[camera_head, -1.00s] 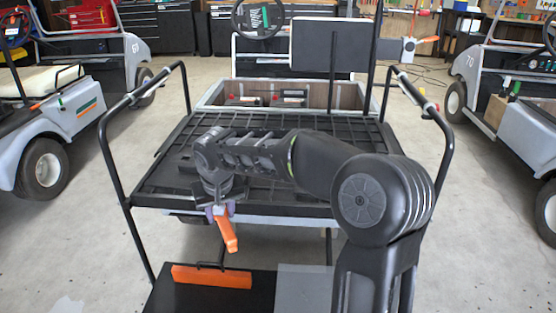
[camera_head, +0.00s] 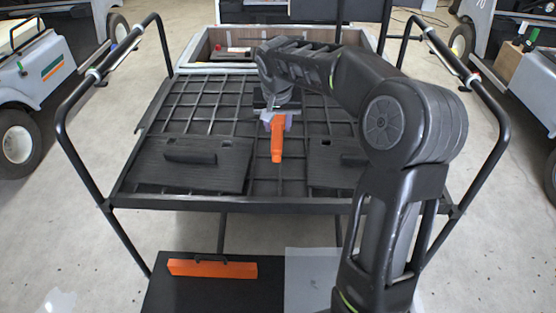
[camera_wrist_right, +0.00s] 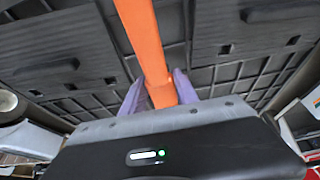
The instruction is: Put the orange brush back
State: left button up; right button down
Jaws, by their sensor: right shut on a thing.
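My right gripper (camera_head: 277,117) is shut on an orange brush (camera_head: 277,142). In the head view the brush hangs below the jaws, in front of the black gridded rack. In the right wrist view the orange brush (camera_wrist_right: 147,40) stands between the two purple fingertips (camera_wrist_right: 160,90) and runs up out of the frame. I see no bristles on it. An orange bar (camera_head: 212,268) with a dark handle lies on a black surface at the bottom of the head view. My left gripper is not in view.
The black gridded rack (camera_head: 205,117) with dark panels (camera_head: 190,165) fills the middle. Black side rails (camera_head: 62,115) rise left and right. An open bin (camera_head: 209,47) lies behind the rack. Carts (camera_head: 35,75) stand on both sides, with bare floor (camera_head: 75,225) between.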

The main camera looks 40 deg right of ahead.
jog(key=shift+w+f, duration=0.1)
jog(key=shift+f, duration=0.1)
jog(key=shift+f+b, duration=0.35)
jog(key=shift+f, duration=2.05)
jog(key=shift+f+b, duration=0.3)
jog(key=shift+f, duration=2.2)
jog(key=shift+f, duration=0.1)
jog(key=c, duration=0.9)
grip_release()
